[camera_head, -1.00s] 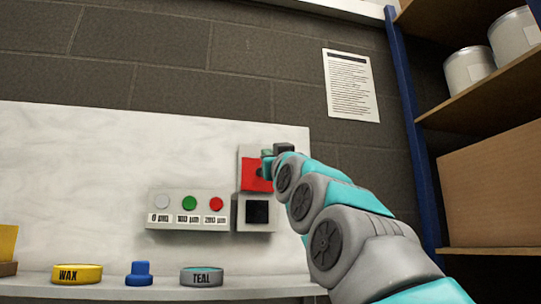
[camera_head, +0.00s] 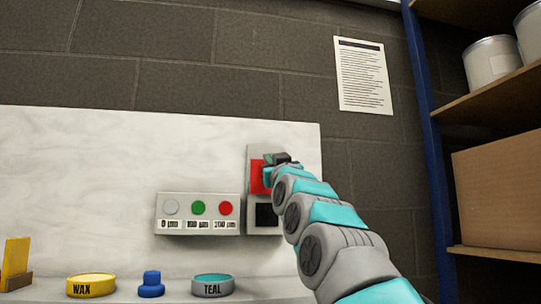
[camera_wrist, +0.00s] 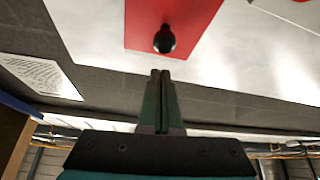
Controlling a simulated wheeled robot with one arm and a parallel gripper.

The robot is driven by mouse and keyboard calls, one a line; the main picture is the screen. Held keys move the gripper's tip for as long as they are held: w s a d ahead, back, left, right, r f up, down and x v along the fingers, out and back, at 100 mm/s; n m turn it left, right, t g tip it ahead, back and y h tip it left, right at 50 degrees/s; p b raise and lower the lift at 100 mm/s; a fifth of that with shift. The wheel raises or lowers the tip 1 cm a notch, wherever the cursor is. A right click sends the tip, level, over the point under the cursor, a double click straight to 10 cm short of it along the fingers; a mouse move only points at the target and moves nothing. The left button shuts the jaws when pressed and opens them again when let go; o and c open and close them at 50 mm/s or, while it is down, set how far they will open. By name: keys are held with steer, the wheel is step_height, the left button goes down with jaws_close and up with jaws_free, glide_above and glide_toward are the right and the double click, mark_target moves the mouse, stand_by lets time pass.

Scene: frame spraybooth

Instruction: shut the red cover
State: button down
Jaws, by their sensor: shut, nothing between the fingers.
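The red cover (camera_head: 257,178) is a flat red panel on a grey mount fixed to the white board. It sits above a dark square (camera_head: 266,214), which is not covered by it. In the wrist view the red cover (camera_wrist: 195,15) carries a round black knob (camera_wrist: 164,39). My gripper (camera_wrist: 161,74) is shut and empty, its fingertips just short of the knob in the picture. Whether they touch it is unclear. In the head view my arm's end hides the right part of the cover and the knob.
A grey panel with white, green and red buttons (camera_head: 198,208) is left of the dark square. A ledge below holds a yellow WAX tin (camera_head: 91,286), a blue knobbed piece (camera_head: 151,285) and a TEAL tin (camera_head: 213,286). Shelves with a blue post (camera_head: 432,150) stand right.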

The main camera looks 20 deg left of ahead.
steer(key=shift+w+f+b, duration=0.2)
steer(key=shift+f+b, duration=0.35)
steer(key=shift+f, duration=0.5)
